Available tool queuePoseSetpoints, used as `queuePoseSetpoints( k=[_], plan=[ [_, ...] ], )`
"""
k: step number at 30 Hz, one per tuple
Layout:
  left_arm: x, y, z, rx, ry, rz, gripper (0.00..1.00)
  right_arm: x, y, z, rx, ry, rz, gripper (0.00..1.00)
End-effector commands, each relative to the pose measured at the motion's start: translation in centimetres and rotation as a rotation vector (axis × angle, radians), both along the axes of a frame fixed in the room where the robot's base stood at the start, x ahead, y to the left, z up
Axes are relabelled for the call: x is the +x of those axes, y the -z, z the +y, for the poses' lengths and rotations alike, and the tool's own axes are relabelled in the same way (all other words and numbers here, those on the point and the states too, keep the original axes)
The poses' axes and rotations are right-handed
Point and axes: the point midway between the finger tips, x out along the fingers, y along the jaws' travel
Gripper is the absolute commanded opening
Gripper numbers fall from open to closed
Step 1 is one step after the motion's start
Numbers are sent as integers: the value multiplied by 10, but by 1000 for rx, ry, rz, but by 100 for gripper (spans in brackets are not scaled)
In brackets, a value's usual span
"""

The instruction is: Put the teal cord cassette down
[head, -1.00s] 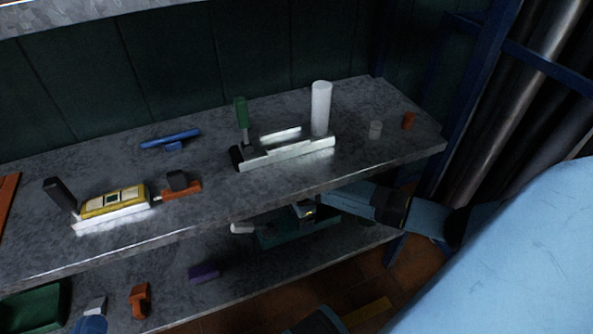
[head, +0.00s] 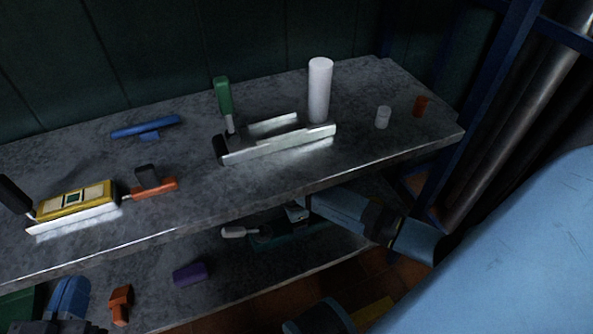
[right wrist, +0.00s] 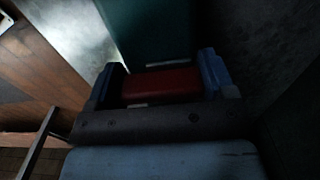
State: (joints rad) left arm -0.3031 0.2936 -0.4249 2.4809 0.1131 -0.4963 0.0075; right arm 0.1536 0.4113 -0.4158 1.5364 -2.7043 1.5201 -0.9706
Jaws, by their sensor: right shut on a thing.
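The teal cord cassette (head: 287,243) is at the lower shelf, partly in the shadow of the upper shelf. My right gripper (head: 300,212) reaches in from the right beneath the upper shelf's front edge and is at the cassette. In the right wrist view, the right gripper (right wrist: 163,82) is shut on a red part (right wrist: 160,87), with the teal body (right wrist: 152,30) just beyond it. Whether the cassette touches the lower shelf cannot be told. My left gripper (head: 68,298) shows at the bottom left, cut by the frame; its jaw opening is unclear.
On the lower shelf (head: 235,290) are a purple block (head: 190,274), an orange piece (head: 120,304) and a white-ended item (head: 234,232).

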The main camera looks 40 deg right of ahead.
Motion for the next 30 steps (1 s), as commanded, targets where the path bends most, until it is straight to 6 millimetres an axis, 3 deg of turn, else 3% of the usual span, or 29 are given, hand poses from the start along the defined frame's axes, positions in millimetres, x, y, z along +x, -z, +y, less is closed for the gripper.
queuePoseSetpoints(
  k=[9, 10, 12, 13, 21, 30],
  plan=[
    [0, 1, 0, 2, 0, -4, 0, 1, 3, 0, 1, -1, -2, 27],
    [0, 0, 0, 2, 0, -6, 0, 0, 3, 1, 1, -1, -1, 81],
    [0, -1, 0, 2, 0, -7, 0, 0, 2, 1, 1, -1, 0, 97],
    [0, -1, 0, 2, 0, -7, 0, 0, 3, 0, 1, -1, 0, 100],
    [0, -3, 0, 0, 1, -5, 0, 0, -2, 0, 2, 1, 0, 100],
    [-10, -8, -5, -67, 9, 116, 0, 1, -53, -1, -2, -2, -3, 100]
  ],
)
